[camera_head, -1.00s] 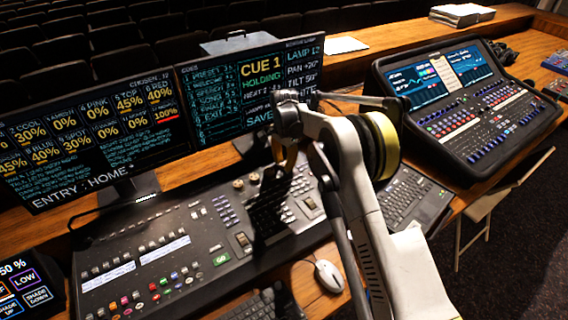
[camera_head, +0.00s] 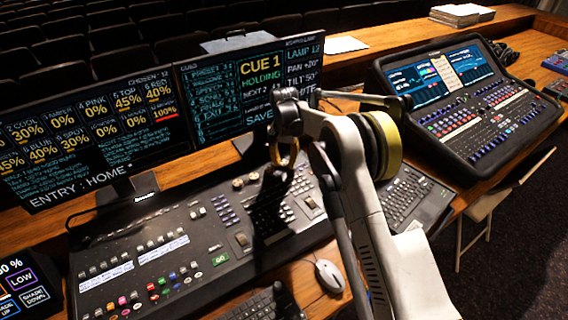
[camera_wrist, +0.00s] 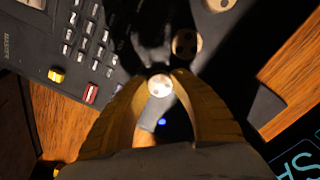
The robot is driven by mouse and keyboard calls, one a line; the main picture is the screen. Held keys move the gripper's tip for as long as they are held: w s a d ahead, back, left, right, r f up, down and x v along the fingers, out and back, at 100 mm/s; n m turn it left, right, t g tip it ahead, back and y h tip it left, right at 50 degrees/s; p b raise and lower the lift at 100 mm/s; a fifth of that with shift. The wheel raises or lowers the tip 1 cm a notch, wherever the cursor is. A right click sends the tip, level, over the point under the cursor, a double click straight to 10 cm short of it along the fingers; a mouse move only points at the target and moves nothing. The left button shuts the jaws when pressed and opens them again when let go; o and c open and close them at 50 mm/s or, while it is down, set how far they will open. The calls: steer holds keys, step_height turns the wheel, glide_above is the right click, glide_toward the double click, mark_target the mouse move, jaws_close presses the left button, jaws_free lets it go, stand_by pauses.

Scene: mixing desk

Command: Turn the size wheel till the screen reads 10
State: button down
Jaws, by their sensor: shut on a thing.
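My gripper (camera_wrist: 160,80) points down at the desk with its yellow fingers closed around a small pale round knob (camera_wrist: 160,87), which I take to be the size wheel; its label cannot be read. In the head view my gripper (camera_head: 284,160) is over the rear right part of the lighting desk, and the knob is hidden there. The right monitor (camera_head: 222,97) reads CUE 1 HOLDING, LAMP 12, PAN +20° and TILT 50°. My arm covers part of this screen, and I cannot make out a size value.
Two more round wheels (camera_wrist: 186,42) (camera_wrist: 218,4) stand in line with the held knob. Keys (camera_wrist: 90,38) lie to the left.

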mark_target(284, 162)
steer(key=shift+n, duration=0.8)
steer(key=c, duration=1)
jaws_free()
steer(key=shift+c, duration=0.2)
step_height(284, 162, up, 12)
